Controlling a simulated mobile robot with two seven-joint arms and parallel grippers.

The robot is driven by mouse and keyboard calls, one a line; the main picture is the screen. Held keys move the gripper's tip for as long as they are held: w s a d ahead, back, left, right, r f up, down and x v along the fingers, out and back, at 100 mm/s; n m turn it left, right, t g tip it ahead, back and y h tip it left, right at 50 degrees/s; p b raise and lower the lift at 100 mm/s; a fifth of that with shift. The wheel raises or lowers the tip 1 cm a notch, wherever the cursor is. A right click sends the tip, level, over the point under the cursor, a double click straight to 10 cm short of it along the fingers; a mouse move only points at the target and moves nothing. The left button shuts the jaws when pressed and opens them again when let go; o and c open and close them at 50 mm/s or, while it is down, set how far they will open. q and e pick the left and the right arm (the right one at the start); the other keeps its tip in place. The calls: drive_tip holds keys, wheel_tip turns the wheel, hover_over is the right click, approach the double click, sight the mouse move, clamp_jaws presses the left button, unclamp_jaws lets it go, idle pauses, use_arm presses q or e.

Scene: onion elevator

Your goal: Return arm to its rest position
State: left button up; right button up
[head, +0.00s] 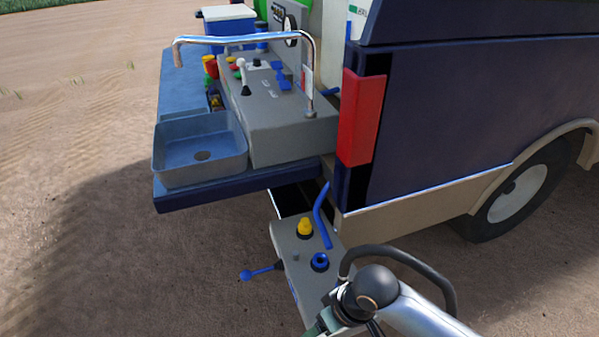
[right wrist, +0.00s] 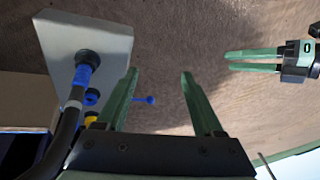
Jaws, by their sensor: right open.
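My right arm reaches in from the lower right of the head view, over the near end of the grey control box. Its gripper is mostly cut off by the bottom edge there. In the right wrist view my right gripper (right wrist: 158,72) has its two green fingers wide apart, with nothing between them. My left gripper (right wrist: 227,61) shows at the right of that view, its green fingers separated by a gap, empty over the ground. It is outside the head view.
The control box (head: 283,240) has a yellow knob (head: 305,227), a blue connector (head: 320,262) and a blue lever (head: 262,271). A grey sink (head: 200,150) and tap (head: 245,40) stand above. The dark vehicle body (head: 460,110) and wheel (head: 515,195) are right. Ground at lower left is clear.

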drive_tip(key=s+d+f+m+t+h, duration=0.1)
drive_tip(key=s+d+f+m+t, duration=0.3)
drive_tip(key=s+d+f+t, duration=0.4)
drive_tip(key=d+f, duration=0.2)
drive_tip(key=d, duration=0.2)
drive_tip(key=shift+s+d+f, duration=0.2)
drive_tip(key=shift+d+f, duration=0.1)
